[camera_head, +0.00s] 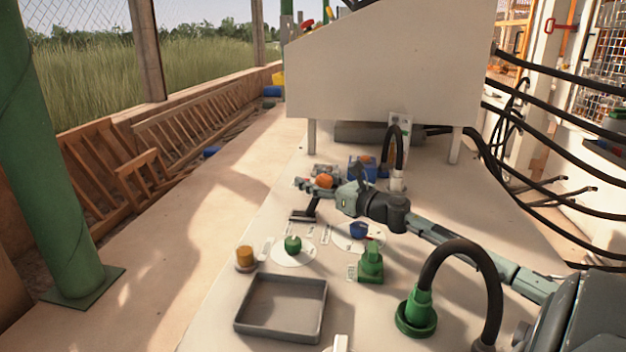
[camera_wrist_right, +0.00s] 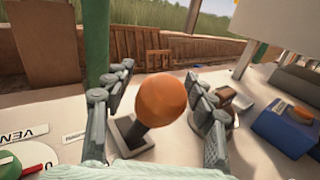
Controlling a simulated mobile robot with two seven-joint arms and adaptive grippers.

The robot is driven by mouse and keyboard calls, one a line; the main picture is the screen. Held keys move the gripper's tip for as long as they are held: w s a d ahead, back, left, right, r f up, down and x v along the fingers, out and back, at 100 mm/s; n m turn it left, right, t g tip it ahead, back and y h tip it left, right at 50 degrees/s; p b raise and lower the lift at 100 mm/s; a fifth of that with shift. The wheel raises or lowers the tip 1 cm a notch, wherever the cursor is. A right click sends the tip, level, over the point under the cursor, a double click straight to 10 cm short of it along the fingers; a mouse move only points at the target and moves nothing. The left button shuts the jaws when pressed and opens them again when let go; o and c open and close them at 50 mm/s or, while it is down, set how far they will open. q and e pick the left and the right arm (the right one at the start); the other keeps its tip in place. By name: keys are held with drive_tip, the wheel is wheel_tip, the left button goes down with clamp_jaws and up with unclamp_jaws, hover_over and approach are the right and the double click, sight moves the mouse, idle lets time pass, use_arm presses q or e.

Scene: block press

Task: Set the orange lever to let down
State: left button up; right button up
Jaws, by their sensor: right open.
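The orange lever has a round orange knob (camera_head: 324,181) on a dark stem that leans up from a dark slotted base plate (camera_head: 303,217). My right gripper (camera_head: 316,186) is open at the knob. In the right wrist view the orange knob (camera_wrist_right: 160,100) sits between the two spread fingers of the right gripper (camera_wrist_right: 160,108), with a gap visible on each side. The base plate (camera_wrist_right: 128,132) shows behind and below the knob. Lettering near the base in the head view is too small to read. My left gripper is not in view.
A green knob (camera_head: 293,244) and a blue knob (camera_head: 359,230) sit on round white dials. A blue box with an orange button (camera_head: 362,167) stands behind the arm. An orange-topped button (camera_head: 245,256), a grey tray (camera_head: 282,307) and green fittings (camera_head: 370,262) stand nearer.

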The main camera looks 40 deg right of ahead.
drive_tip(key=shift+w, duration=0.3)
drive_tip(key=shift+c, duration=0.6)
clamp_jaws()
